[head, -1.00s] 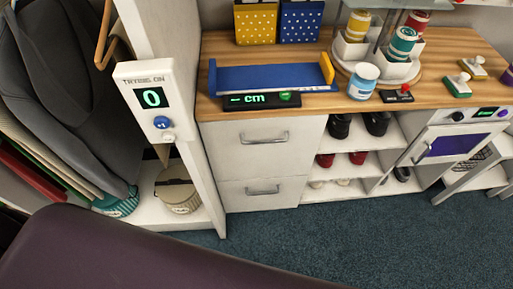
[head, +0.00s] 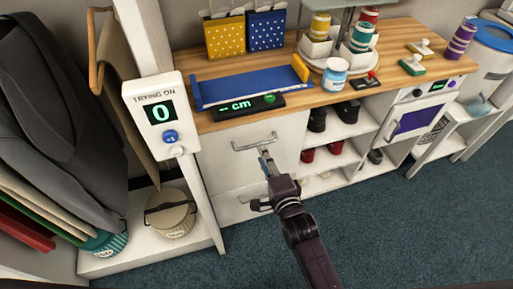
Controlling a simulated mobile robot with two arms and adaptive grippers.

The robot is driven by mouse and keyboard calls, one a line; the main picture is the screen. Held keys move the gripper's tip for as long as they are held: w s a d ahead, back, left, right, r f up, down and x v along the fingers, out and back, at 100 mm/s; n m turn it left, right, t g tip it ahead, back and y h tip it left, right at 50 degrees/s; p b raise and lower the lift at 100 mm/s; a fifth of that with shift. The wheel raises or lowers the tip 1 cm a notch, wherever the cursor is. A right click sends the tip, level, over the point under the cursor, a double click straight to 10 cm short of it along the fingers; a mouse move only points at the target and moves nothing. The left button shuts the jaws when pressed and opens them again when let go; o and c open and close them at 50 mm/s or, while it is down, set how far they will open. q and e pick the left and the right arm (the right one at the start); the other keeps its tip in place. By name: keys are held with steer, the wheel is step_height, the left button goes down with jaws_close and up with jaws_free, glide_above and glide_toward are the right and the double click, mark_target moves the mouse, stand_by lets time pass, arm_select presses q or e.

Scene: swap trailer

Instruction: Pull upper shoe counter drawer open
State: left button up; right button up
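The upper drawer (head: 222,160) of the white shoe counter is in the head view, left of the middle, and looks closed. Its metal bar handle (head: 250,144) runs across the upper part of its front. My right gripper (head: 264,156) reaches up from below, with its fingertips just beneath or at the right half of the handle. I cannot tell whether they touch the bar, or whether the fingers are open or shut. The lower drawer (head: 228,208) is below, partly covered by my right arm. My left gripper is not in view.
On the wooden counter top (head: 215,121) are a blue foot gauge (head: 240,88) and a cm display (head: 235,106). A white panel with a counter device (head: 160,112) stands left of the drawers. Open shoe shelves (head: 345,130) are to the right. Blue carpet (head: 400,225) is clear in front.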

steer(key=shift+x, duration=2.65)
jaws_close()
